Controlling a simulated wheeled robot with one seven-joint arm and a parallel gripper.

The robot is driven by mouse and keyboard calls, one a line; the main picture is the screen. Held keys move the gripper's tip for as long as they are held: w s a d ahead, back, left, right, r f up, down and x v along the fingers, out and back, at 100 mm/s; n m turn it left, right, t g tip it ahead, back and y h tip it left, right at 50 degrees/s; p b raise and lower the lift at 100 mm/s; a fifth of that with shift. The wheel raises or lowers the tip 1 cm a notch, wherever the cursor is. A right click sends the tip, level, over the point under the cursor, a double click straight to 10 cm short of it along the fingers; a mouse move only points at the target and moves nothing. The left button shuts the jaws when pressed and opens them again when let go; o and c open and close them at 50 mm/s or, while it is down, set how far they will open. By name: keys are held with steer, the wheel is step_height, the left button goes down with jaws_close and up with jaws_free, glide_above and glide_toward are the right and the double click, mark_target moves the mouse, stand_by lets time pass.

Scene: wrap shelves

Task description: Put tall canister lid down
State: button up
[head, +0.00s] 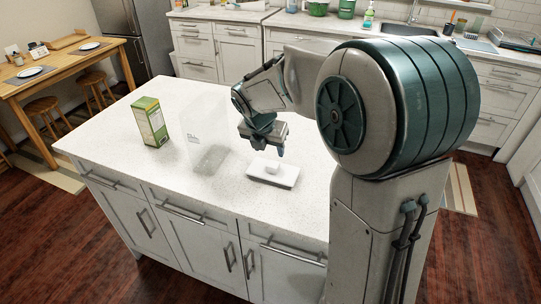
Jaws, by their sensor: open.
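The lid (283,177) is a white, flat rectangular piece with a raised part on top. It lies flat on the white island counter (120,112). My gripper (269,150) is open and empty, pointing down just above the lid's raised part. At this size I cannot tell whether the fingertips touch it. A tall clear canister (207,128) stands upright to the left of the lid, with faint markings on its front. It appears to have no lid on it.
A green and yellow box (150,122) stands left of the canister. The counter's left end and front strip are clear. Behind, across the floor, are kitchen cabinets (206,52). A wooden table (70,62) with stools is at the upper left.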

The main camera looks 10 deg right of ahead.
steer(key=s+d+r+m+y, duration=0.1)
steer(key=s+d+m+y, duration=0.1)
steer(key=s+m, duration=2.2)
steer(key=m, duration=0.5)
steer(key=shift+s+r+g, duration=0.25)
steer(key=shift+s+g, duration=0.05)
